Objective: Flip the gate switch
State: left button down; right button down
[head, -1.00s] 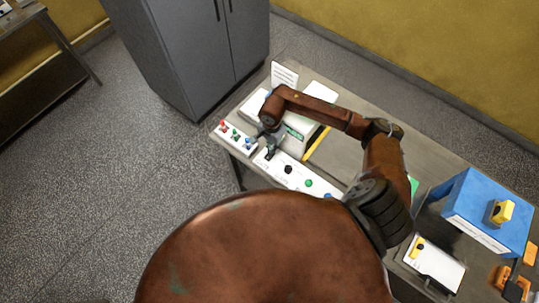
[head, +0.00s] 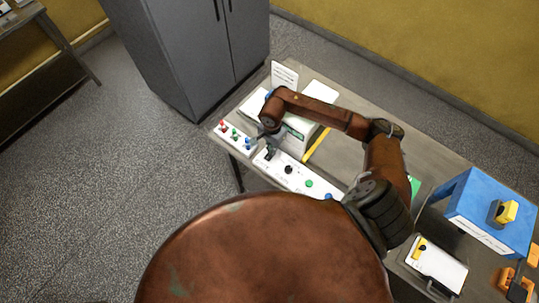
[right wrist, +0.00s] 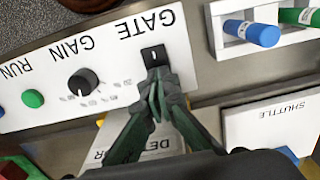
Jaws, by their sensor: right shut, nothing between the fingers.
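The gate switch (right wrist: 154,57) is a small black square plate with a light mark, under the word GATE on the white control panel (right wrist: 110,50). My right gripper (right wrist: 156,88) is shut and empty, its fingertips right beside the switch's lower edge in the right wrist view. I cannot tell whether they touch it. In the head view my right gripper (head: 269,153) is over the left end of the panel (head: 318,181) and largely covers the switch. The lever's position is not clear. My left gripper is not in view.
A black GAIN knob (right wrist: 83,83) and a green RUN button (right wrist: 33,98) sit on the same panel. A white rack with red, green and blue pieces (head: 234,137) stands to the left. A blue stand (head: 485,208) is at the right. A grey cabinet (head: 190,50) stands behind.

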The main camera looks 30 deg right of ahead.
jog(key=shift+r+p, duration=1.35)
jog(key=shift+r, duration=2.15)
